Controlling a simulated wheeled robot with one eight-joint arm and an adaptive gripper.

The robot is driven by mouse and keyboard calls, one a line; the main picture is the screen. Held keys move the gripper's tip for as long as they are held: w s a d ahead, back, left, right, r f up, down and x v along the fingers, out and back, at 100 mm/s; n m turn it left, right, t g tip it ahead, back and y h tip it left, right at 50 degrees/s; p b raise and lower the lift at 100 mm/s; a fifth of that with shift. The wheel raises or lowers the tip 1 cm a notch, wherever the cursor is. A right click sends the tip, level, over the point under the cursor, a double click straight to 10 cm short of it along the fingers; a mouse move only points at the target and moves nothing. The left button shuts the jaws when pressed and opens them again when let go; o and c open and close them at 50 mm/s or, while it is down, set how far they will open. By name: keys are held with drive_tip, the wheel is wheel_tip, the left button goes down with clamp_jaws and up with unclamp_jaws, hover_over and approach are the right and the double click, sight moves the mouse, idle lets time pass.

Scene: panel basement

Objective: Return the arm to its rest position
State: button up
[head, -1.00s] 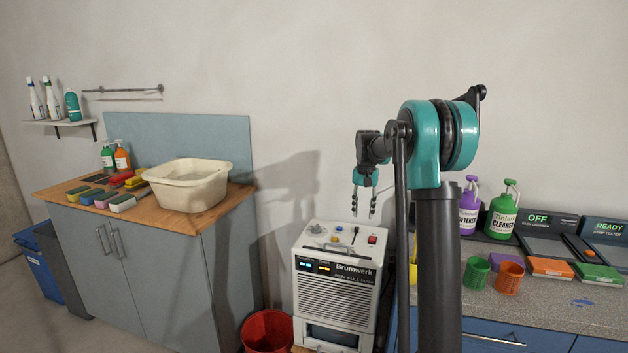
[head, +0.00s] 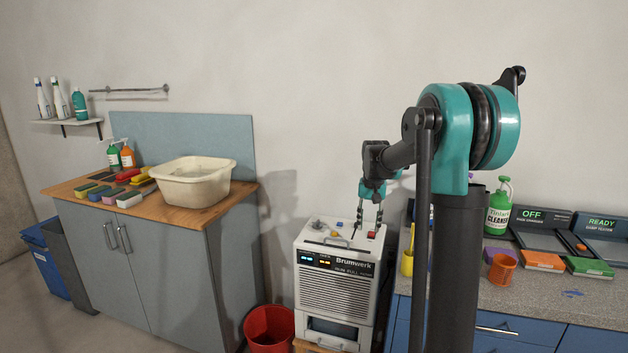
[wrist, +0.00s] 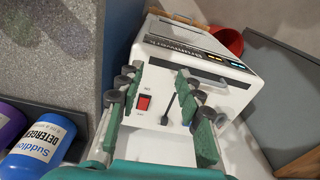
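My gripper (head: 369,224) points down over the right end of the white Brumwerk machine (head: 337,285) in the head view. Its two fingers are apart with nothing between them. In the wrist view, the green-padded fingers of my gripper (wrist: 160,82) stand on either side of the machine's red switch (wrist: 143,103) and black lever (wrist: 170,105). I cannot tell how far the fingertips are above the machine top. My arm is bent, with its teal joint high at the right of the head view.
A cabinet (head: 165,265) at left bears a cream basin (head: 193,185) and several sponges. A red bucket (head: 268,330) stands left of the machine. A counter (head: 540,300) at right holds a green cleaner bottle (head: 498,207) and cups. The detergent bottle (wrist: 45,148) is close in the wrist view.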

drive_tip(key=s+f+n+t, duration=0.1)
drive_tip(key=s+f, duration=0.3)
drive_tip(key=s, duration=0.6)
drive_tip(key=s+f+n+t, duration=0.1)
drive_tip(key=s+f, duration=0.4)
drive_tip(key=s, duration=0.6)
drive_tip(key=s+f+t, duration=0.1)
drive_tip(key=s+f, duration=0.3)
drive_tip(key=s, duration=0.7)
drive_tip(key=shift+d+f+n, duration=0.3)
drive_tip(key=shift+d+n, duration=0.1)
